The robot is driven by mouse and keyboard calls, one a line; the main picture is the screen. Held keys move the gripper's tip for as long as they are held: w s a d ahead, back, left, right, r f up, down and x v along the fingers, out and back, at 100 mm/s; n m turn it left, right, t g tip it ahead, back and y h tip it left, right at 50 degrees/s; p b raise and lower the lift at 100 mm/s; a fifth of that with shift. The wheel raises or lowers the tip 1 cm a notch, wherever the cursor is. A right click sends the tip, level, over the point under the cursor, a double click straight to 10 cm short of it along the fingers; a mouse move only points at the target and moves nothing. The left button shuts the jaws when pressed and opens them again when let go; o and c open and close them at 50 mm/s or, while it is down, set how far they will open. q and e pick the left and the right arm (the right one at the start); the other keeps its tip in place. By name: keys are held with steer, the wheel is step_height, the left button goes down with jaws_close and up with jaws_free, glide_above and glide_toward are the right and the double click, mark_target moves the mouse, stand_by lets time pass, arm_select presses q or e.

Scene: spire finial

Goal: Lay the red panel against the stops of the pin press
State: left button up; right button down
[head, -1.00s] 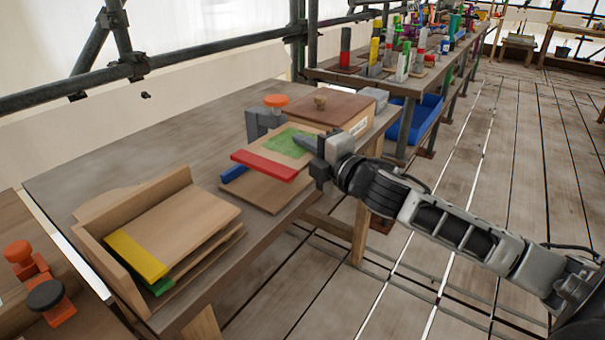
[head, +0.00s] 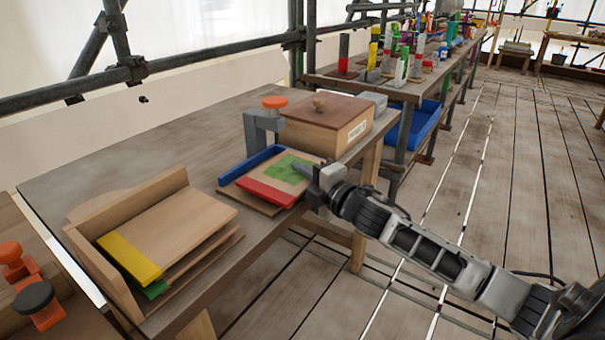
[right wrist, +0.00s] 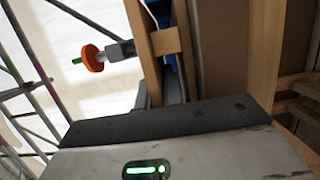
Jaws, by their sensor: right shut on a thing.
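The red panel (head: 266,193) is a wooden board with a red edge strip and a green patch. It lies low and nearly flat over the base board of the pin press (head: 262,208). The blue stop (head: 250,166) runs along the panel's left side; I cannot tell whether they touch. The press has a grey bracket (head: 262,128) with an orange knob (head: 275,102), which also shows in the right wrist view (right wrist: 93,57). My right gripper (head: 314,174) is shut on the panel's right side. My left gripper is out of view.
A lidded wooden box (head: 325,122) stands just behind the press. A wooden rack (head: 92,268) with yellow- and green-edged panels stands at the front left. Orange-knobbed fixtures (head: 38,300) sit at the lower left. The tabletop between rack and press is clear.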

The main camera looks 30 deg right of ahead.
steer(key=c, duration=1.8)
jaws_free()
steer(key=shift+f, duration=0.1)
steer(key=s+d, duration=0.2)
steer(key=s, duration=1)
steer(key=s+a+f+m+g, duration=0.3)
steer(key=s+a+f+m, duration=0.3)
steer(key=a+f+m, duration=0.35)
steer(key=s+a+f+m+g, duration=0.1)
steer(key=s+a+f+m, duration=0.1)
steer(key=a, duration=0.2)
steer(key=s+a+f+m+g+y, duration=0.1)
steer(key=s+a+m, duration=0.2)
steer(key=a, duration=0.2)
steer(key=s+a+f+m+g, duration=0.1)
steer(key=s+a+f+m, duration=0.1)
steer(key=a, duration=0.3)
steer(key=shift+s+f+m+y+p, duration=0.3)
steer(key=shift+s+m+y, duration=0.1)
steer(key=shift+m, duration=0.05)
